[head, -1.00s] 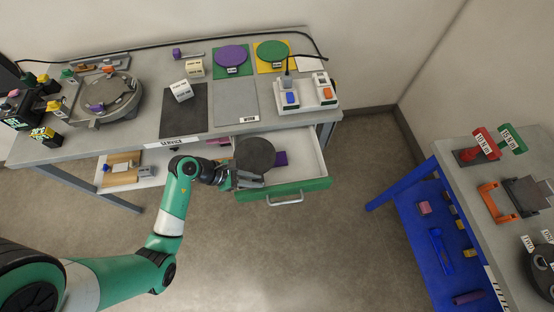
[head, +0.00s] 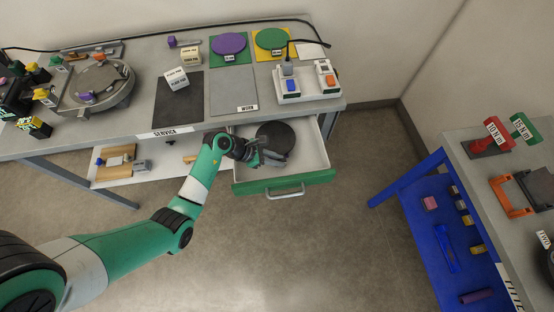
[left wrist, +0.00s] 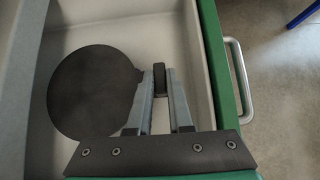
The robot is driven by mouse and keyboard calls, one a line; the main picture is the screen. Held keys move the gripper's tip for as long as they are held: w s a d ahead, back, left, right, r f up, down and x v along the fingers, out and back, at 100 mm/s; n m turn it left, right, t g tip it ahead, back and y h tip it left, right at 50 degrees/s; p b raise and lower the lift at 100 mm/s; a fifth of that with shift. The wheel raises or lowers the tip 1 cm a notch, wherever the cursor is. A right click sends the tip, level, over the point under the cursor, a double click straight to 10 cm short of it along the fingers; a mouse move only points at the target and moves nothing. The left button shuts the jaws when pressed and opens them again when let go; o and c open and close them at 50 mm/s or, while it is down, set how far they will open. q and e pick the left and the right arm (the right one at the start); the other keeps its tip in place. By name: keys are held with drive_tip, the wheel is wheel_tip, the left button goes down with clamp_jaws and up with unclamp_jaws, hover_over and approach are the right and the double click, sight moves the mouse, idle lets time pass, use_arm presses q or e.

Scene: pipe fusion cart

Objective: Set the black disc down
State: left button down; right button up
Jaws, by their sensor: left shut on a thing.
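The black disc (head: 276,136) is over or in the open drawer (head: 309,152) with the green front; I cannot tell whether it touches the drawer floor. My left gripper (head: 268,158) is at the disc's near edge, inside the drawer's outline. In the left wrist view the disc (left wrist: 92,92) lies flat-on to the left of the fingers. The left gripper (left wrist: 160,90) is shut on a small dark tab at the disc's right side. My right gripper is not in view.
The service table (head: 150,117) stands behind the drawer, with a black mat (head: 177,100) and a bare grey mat (head: 233,90). A white switch box (head: 305,88) sits above the drawer. The drawer's right part looks clear. A blue shelf (head: 425,225) stands at right.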

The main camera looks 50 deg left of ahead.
use_arm(q)
drive_tip(key=shift+f+b, duration=0.3)
drive_tip(key=shift+f, duration=0.25)
drive_tip(key=c, duration=0.8)
unclamp_jaws()
drive_tip(key=shift+c, duration=0.2)
drive_tip(key=shift+r, duration=0.2)
drive_tip(key=p+v, duration=0.5)
drive_tip(key=v, duration=0.7)
drive_tip(key=shift+r, duration=0.4)
